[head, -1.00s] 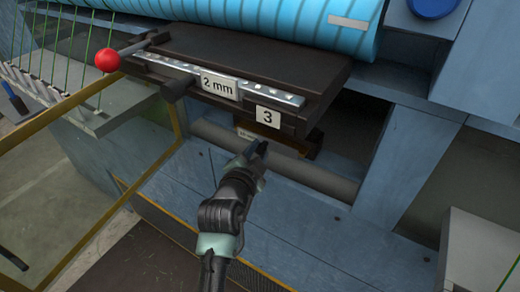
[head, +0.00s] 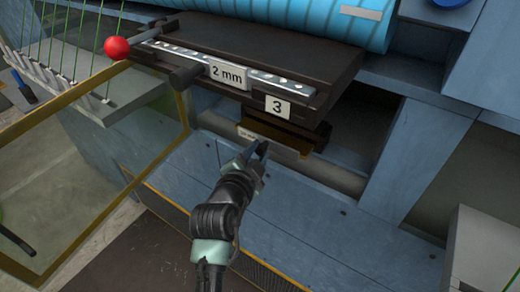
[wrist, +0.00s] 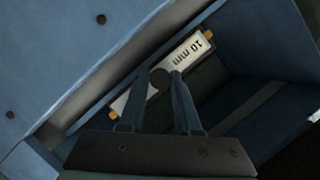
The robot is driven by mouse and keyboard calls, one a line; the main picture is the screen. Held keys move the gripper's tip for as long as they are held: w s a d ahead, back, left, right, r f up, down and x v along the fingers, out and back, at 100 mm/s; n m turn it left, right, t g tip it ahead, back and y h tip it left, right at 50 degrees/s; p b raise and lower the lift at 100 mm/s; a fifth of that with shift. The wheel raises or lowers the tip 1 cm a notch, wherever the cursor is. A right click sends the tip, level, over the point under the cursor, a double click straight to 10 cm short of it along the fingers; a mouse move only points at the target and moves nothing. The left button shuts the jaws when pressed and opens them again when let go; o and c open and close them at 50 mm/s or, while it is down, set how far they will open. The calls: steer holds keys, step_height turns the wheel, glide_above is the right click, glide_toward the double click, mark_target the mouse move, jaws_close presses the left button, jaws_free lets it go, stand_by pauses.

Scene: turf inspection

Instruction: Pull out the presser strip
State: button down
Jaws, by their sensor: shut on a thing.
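The presser strip (head: 282,137) is a brown bar with a pale label on its front, under the dark block marked 3. Its front part stands out from beneath the block; its rear is hidden. In the wrist view the label (wrist: 190,57) reads "10 mm" upside down, with yellowish ends beside it. My gripper (head: 260,152) is at the strip's front face. In the wrist view my gripper (wrist: 162,76) is shut on a dark round knob (wrist: 160,79) at the middle of the label.
The dark block (head: 270,57) above carries a "2 mm" plate (head: 228,73), a dark handle (head: 187,76) and a red ball knob (head: 117,48). A grey roller (head: 327,173) runs beside the strip. A yellow-edged clear panel (head: 90,165) stands at left.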

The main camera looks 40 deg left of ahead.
steer(key=shift+s+r, duration=0.2)
steer(key=shift+s, duration=0.1)
steer(key=shift+r, duration=0.15)
steer(key=s+b, duration=0.3)
steer(key=s, duration=0.7)
steer(key=shift+d, duration=0.25)
stand_by(0.7)
stand_by(0.6)
